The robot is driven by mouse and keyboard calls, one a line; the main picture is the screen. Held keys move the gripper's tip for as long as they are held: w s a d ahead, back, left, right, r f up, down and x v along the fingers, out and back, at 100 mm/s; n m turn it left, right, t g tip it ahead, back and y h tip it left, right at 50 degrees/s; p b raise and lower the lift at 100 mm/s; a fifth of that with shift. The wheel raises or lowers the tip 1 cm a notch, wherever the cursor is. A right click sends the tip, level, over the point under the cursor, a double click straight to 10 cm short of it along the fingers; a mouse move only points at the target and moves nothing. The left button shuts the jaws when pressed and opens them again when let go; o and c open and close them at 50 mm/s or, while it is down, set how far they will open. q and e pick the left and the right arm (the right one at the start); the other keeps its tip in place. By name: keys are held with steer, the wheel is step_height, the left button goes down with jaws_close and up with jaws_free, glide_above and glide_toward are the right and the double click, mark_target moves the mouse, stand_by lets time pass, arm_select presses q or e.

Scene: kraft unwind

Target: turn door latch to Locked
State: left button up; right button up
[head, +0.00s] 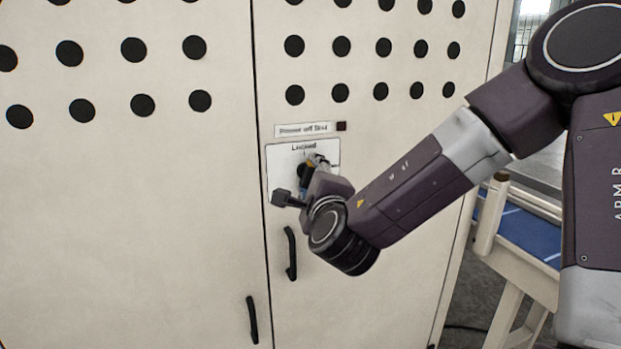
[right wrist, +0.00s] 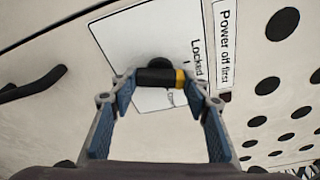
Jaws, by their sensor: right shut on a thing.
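The door latch is a black knob with a yellow end band; in the right wrist view the latch (right wrist: 158,77) lies between my fingertips, its yellow end towards the word "Locked" on the white plate (right wrist: 125,40). In the head view the plate (head: 279,172) is on the cabinet door, with "Locked" at its top; the latch (head: 304,170) is partly hidden by my gripper. My right gripper (head: 318,162) is shut on the latch, one finger at each end. Its fingers (right wrist: 157,82) also show in the right wrist view. My left gripper is out of view.
A "Power off first" label (head: 302,129) sits above the plate. Two black door handles (head: 291,254) (head: 252,320) are below, on either side of the door seam. A blue-topped bench (head: 527,235) stands right of the cabinet, behind my right arm.

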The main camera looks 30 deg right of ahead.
steer(key=shift+f+n+h+b, duration=0.1)
steer(key=shift+n+h+b, duration=0.2)
steer(key=shift+n+b, duration=0.65)
steer(key=shift+n+t, duration=0.3)
steer(key=shift+n, duration=0.85)
steer(key=o, duration=1.2)
steer(key=shift+o, duration=0.5)
steer(key=o, duration=0.4)
steer(key=shift+s, duration=0.15)
